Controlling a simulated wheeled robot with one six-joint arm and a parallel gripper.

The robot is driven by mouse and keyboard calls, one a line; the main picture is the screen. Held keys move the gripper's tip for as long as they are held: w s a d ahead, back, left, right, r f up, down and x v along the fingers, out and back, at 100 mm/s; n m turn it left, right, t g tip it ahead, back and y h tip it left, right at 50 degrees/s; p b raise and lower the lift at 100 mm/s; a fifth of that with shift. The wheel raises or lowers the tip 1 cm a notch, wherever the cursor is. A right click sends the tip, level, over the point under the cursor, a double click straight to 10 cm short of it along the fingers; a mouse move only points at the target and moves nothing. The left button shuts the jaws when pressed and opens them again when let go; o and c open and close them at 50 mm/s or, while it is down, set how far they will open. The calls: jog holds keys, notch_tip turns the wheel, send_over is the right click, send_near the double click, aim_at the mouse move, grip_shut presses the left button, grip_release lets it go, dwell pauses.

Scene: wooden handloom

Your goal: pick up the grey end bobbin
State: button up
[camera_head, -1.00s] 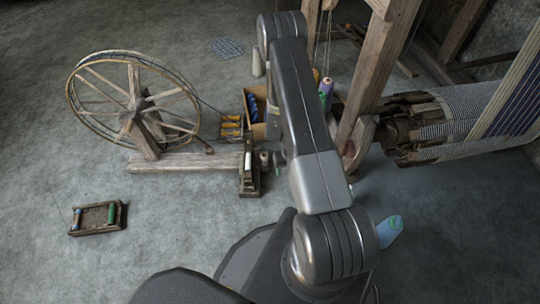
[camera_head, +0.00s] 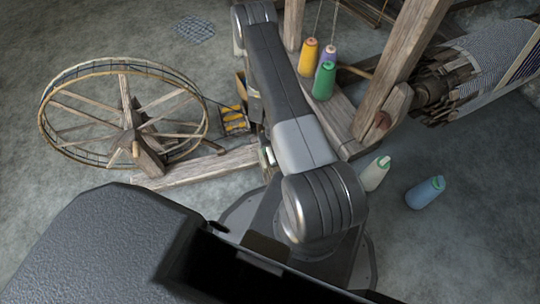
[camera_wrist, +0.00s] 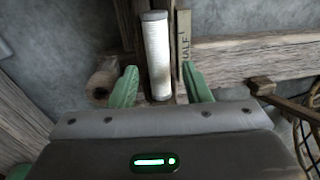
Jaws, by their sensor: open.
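A pale grey-white bobbin (camera_wrist: 157,58) with a grey end cap stands out between the two green fingers of my gripper (camera_wrist: 160,86) in the wrist view. The fingers are open, one on each side of it, with gaps visible. My gripper is hidden behind the arm in that view.
The spinning wheel (camera_head: 125,115) is at left. Yarn cones (camera_head: 323,82) stand by the loom post (camera_head: 400,70); a blue cone (camera_head: 425,192) lies on the floor.

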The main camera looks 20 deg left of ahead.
notch_tip(320, 180, down, 2)
jog(key=shift+s+f, duration=0.1)
jog(key=shift+f, duration=0.05)
grip_shut()
